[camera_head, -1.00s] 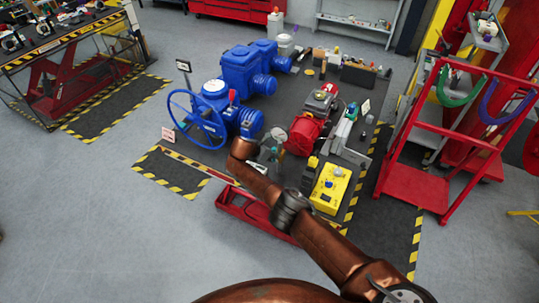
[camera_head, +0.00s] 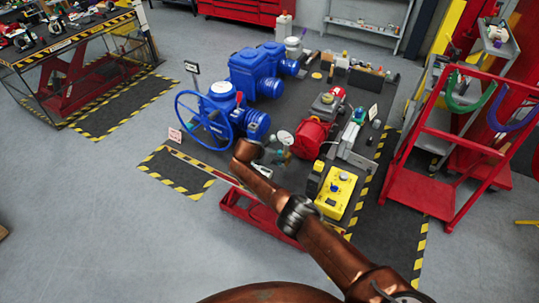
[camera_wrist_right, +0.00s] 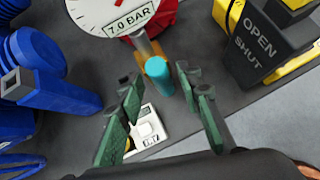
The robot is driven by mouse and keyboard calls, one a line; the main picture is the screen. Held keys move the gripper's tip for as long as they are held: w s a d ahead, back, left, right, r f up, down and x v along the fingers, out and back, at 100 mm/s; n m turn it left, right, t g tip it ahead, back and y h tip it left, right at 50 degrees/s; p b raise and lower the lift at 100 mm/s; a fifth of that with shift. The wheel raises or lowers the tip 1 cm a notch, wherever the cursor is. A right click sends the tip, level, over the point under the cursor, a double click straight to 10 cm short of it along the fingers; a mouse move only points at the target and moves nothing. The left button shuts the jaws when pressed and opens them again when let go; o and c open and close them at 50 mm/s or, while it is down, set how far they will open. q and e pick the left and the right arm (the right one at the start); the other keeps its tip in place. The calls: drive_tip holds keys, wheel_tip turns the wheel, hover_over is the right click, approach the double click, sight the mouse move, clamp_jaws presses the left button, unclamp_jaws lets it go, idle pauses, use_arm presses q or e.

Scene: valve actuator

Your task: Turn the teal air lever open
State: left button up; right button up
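The teal lever (camera_wrist_right: 158,72) shows in the right wrist view as a short rounded teal cylinder by a brass fitting, below the pressure gauge. My right gripper (camera_wrist_right: 163,112) is open, with its two green-padded fingers apart. In the picture the lever's teal end lies just beyond the gap between the fingertips, nearer the right finger. I see no clear contact. In the head view my right gripper (camera_head: 268,157) is small and partly hidden beside the gauge (camera_head: 285,137), which also reads 7.0 BAR in the right wrist view (camera_wrist_right: 107,14). My left gripper is not in view.
A black OPEN/SHUT sign (camera_wrist_right: 260,42) stands close right of the fingers. A white device with a small display (camera_wrist_right: 148,130) lies below them. The blue valve actuator (camera_head: 222,110) is left, the red motor (camera_head: 312,136) and yellow box (camera_head: 336,190) right.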

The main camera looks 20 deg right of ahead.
drive_tip(key=v, duration=1)
drive_tip(key=shift+s+a+r, duration=0.15)
drive_tip(key=shift+r, duration=0.2)
